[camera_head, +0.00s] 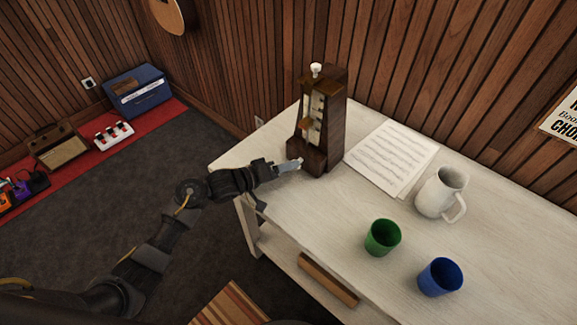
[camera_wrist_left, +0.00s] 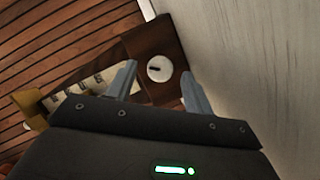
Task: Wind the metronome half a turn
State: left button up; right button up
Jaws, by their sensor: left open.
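The dark wooden metronome (camera_head: 335,110) stands upright at the back left of the white table, with a pale scale on its front and a white knob on top. In the left wrist view a round white winding key (camera_wrist_left: 159,69) with a dark slot sits on the metronome's wooden base (camera_wrist_left: 150,38). My left gripper (camera_head: 297,164) is at the metronome's lower front. Its fingers (camera_wrist_left: 158,72) are open, one to each side of the key, with nothing visibly clamped. In the head view the gripper hides the key. My right gripper is out of view.
A sheet of music (camera_head: 392,158) lies right of the metronome on the table (camera_head: 330,215). A white pitcher (camera_head: 436,194), a green cup (camera_head: 382,238) and a blue cup (camera_head: 440,277) stand farther right. A wood-panelled wall (camera_head: 430,60) rises behind.

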pick_arm(q)
jog(key=shift+w+d+f, duration=0.15)
jog(key=shift+w+d, duration=0.15)
jog(key=shift+d, duration=0.15)
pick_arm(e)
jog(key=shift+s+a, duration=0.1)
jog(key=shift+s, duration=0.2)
pick_arm(q)
jog(key=c, duration=1)
jog(key=shift+o, duration=0.2)
jog(key=shift+r+m+y+p, duration=0.25)
jog(key=shift+m+y+p, duration=0.15)
jog(key=shift+m+p, duration=0.5)
jog(key=shift+d+m+y+p, duration=0.1)
jog(key=shift+m+y+p, duration=0.2)
jog(key=shift+p, duration=0.5)
jog(key=shift+s+m+t+y+p, duration=0.1)
jog(key=shift+m+t+y+p, duration=0.3)
jog(key=shift+m+y+p, duration=0.25)
jog(key=shift+f+m, duration=0.1)
jog(key=shift+m, duration=0.45)
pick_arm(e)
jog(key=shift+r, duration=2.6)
pick_arm(q)
jog(key=shift+d, duration=0.1)
